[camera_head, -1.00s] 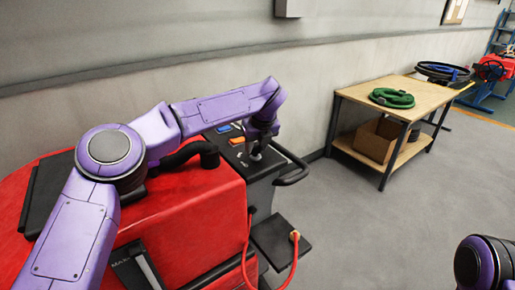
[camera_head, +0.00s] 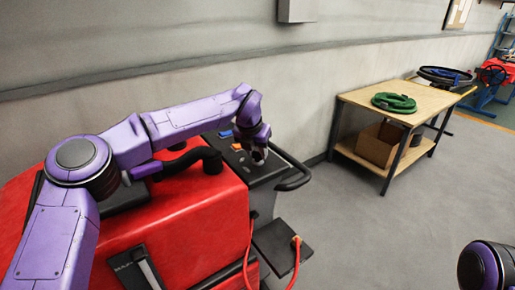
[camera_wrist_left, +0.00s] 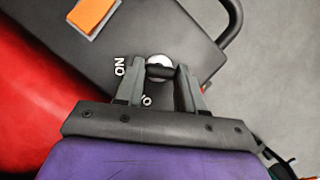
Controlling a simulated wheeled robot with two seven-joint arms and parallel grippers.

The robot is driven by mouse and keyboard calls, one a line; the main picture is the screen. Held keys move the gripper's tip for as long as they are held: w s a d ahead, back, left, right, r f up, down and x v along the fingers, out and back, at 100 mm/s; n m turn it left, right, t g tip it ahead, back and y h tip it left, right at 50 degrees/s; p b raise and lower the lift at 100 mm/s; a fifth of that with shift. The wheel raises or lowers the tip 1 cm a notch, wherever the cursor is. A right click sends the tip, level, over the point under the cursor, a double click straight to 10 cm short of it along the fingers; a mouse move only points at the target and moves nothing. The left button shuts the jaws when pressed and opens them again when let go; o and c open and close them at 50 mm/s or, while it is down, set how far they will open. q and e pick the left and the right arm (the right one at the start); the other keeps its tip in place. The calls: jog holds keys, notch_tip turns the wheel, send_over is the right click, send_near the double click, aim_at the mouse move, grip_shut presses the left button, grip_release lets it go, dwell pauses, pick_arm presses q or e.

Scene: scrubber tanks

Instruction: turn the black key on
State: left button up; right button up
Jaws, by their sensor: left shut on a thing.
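The black key (camera_wrist_left: 160,71) shows in the left wrist view as a dark piece at a round silver lock (camera_wrist_left: 158,60) on the dark control panel (camera_wrist_left: 185,30). My left gripper (camera_wrist_left: 159,74) is shut on the key, with one finger at each side of it. White "ON" lettering (camera_wrist_left: 119,66) is left of the lock, and other lettering near the gripper's palm is partly covered. In the head view my left gripper (camera_head: 257,156) is over the panel (camera_head: 268,168) of the red machine (camera_head: 190,210), and the key is hidden there. My right gripper is out of view.
An orange block (camera_wrist_left: 92,14) is on the panel near the lock. A black handle bar (camera_head: 296,181) curves off the panel's right side. A wooden table (camera_head: 420,101) with a green coil (camera_head: 394,102) stands at the right. Grey floor between them is clear.

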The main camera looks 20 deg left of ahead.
pick_arm(q)
jog(key=shift+f+m, duration=0.2)
jog(key=shift+m, duration=0.1)
dwell(0.4)
jog(key=o, duration=1)
jog(key=shift+o, duration=0.2)
jog(key=shift+w, duration=0.1)
jog(key=b+v, duration=0.2)
jog(key=v, duration=0.8)
jog(key=shift+r, duration=0.25)
jog(key=shift+a, duration=0.15)
